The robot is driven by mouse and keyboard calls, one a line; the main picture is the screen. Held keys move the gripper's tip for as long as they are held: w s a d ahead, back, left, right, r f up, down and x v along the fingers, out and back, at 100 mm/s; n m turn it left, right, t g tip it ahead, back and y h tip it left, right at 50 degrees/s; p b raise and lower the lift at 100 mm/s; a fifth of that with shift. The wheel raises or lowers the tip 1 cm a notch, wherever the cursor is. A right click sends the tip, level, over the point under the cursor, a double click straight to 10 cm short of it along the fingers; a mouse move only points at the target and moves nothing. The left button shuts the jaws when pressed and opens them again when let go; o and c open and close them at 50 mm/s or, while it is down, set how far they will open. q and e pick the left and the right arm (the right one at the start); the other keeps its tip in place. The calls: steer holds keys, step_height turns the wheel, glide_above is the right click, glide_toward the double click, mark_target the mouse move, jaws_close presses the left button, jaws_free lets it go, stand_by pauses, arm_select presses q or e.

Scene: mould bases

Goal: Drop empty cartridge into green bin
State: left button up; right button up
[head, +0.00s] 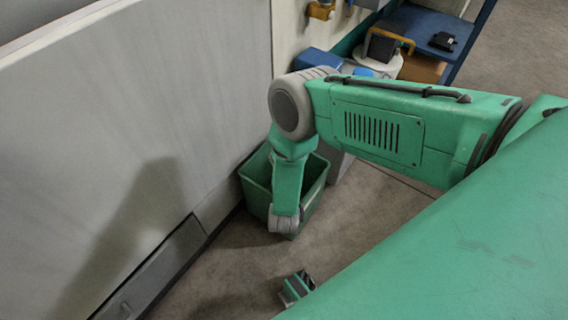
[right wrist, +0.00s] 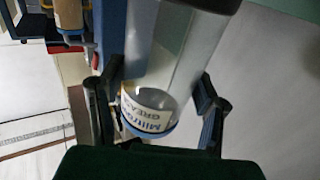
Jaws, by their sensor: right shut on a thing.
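The green bin (head: 256,194) stands on the floor against the pale wall in the head view, open at the top. My right arm hangs in front of it and covers part of its opening. The right gripper (right wrist: 160,84) shows in the right wrist view, with its dark fingers closed on both sides of a clear cylindrical cartridge (right wrist: 186,48). The cartridge has a blue rim and a white label with printed text, which partly reads as grease. I cannot make out the cartridge or the right fingers in the head view.
A blue cart (head: 425,27) with a small black object (head: 442,41) stands at the top right. Blue and white items sit behind my arm. A grey panel (head: 155,272) runs along the wall base.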

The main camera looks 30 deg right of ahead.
steer(key=shift+a+f, duration=0.1)
steer(key=shift+f, duration=0.35)
steer(key=shift+d+f, duration=0.25)
steer(key=shift+d, duration=0.45)
steer(key=o, duration=1.4)
steer(key=shift+d, duration=0.1)
steer(key=shift+a+r, duration=0.15)
steer(key=shift+a, duration=0.3)
steer(key=shift+a+r, duration=0.1)
steer(key=shift+r, duration=0.15)
steer(key=r, duration=0.8)
steer(key=shift+d+r, duration=0.3)
steer(key=shift+r, duration=0.1)
steer(key=shift+a+r, duration=0.2)
steer(key=shift+r, duration=0.1)
steer(key=shift+d+f, duration=0.1)
steer(key=shift+d, duration=0.15)
